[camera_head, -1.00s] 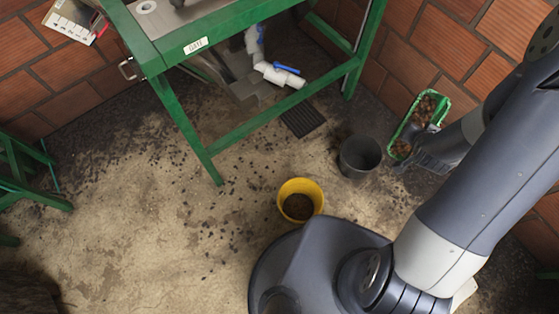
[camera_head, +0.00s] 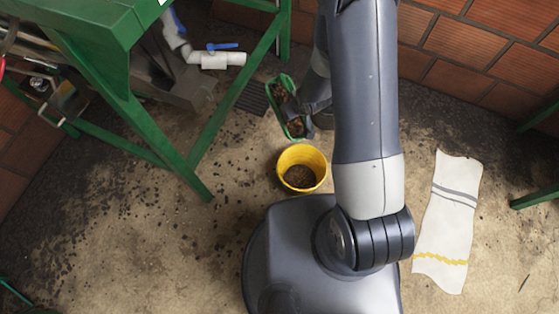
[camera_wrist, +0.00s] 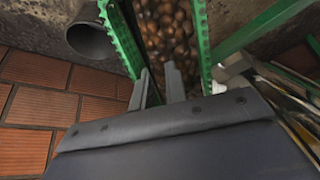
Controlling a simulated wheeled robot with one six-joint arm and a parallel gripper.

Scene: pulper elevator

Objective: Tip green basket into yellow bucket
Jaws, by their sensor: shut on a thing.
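The green basket (camera_head: 286,84) is a narrow green trough with brown contents, held up beyond the yellow bucket in the head view. In the wrist view the green basket (camera_wrist: 201,45) shows its toothed green rims and many round brown pieces inside. My gripper (camera_head: 306,107) is shut on the basket's near side; in the wrist view my gripper (camera_wrist: 160,85) has its two grey fingers at the basket's end. The yellow bucket (camera_head: 322,170) stands upright on the floor, just nearer than the basket, with some dark brown material in its bottom.
A green metal stand (camera_head: 120,90) with white piping (camera_head: 208,60) is at the left. A dark grey bucket (camera_wrist: 88,38) shows in the wrist view. A white cloth (camera_head: 447,215) lies on the floor at right. Brick walls (camera_head: 470,50) stand behind.

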